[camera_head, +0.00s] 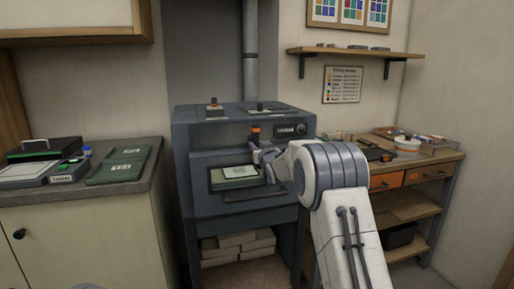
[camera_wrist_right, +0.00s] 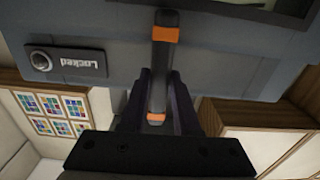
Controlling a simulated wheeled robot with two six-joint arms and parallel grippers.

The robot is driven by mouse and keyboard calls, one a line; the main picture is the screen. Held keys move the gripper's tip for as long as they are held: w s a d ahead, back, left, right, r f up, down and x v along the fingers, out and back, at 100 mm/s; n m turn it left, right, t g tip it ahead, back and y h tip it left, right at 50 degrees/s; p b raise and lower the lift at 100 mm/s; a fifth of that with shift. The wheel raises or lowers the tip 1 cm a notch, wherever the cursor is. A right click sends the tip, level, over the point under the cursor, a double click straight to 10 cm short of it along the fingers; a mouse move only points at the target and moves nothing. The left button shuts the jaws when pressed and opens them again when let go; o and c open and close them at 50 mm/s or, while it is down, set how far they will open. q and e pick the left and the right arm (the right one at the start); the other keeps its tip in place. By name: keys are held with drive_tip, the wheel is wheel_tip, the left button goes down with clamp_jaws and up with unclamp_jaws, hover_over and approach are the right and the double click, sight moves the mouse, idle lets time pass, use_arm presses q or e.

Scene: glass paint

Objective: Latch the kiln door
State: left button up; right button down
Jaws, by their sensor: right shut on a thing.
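The kiln (camera_head: 190,150) is a blue-grey cabinet in the middle of the head view. Its door (camera_head: 205,205) looks closed against the front, with a pale panel (camera_head: 240,172) in its window. A dark latch handle with orange bands (camera_head: 254,131) is on the front above the window, and it also shows in the right wrist view (camera_wrist_right: 165,60). My right gripper (camera_wrist_right: 162,95) is shut on this handle, a finger on each side. A plate beside the handle (camera_wrist_right: 68,63) reads "Locked", upside down in that view. My left gripper is out of view.
A counter (camera_head: 150,170) with dark green folders (camera_head: 118,165) stands to the left. A wooden workbench (camera_head: 440,165) with tools and drawers stands to the right. A wall shelf (camera_head: 355,52) hangs above it. Pale bricks (camera_head: 235,240) lie under the kiln.

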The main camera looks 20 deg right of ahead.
drive_tip(key=shift+f, duration=0.1)
drive_tip(key=c, duration=0.6)
unclamp_jaws()
drive_tip(key=shift+c, duration=0.2)
drive_tip(key=s+b, duration=0.2)
drive_tip(key=s, duration=0.8)
drive_tip(key=shift+s+a, duration=0.25)
drive_tip(key=shift+a, duration=0.05)
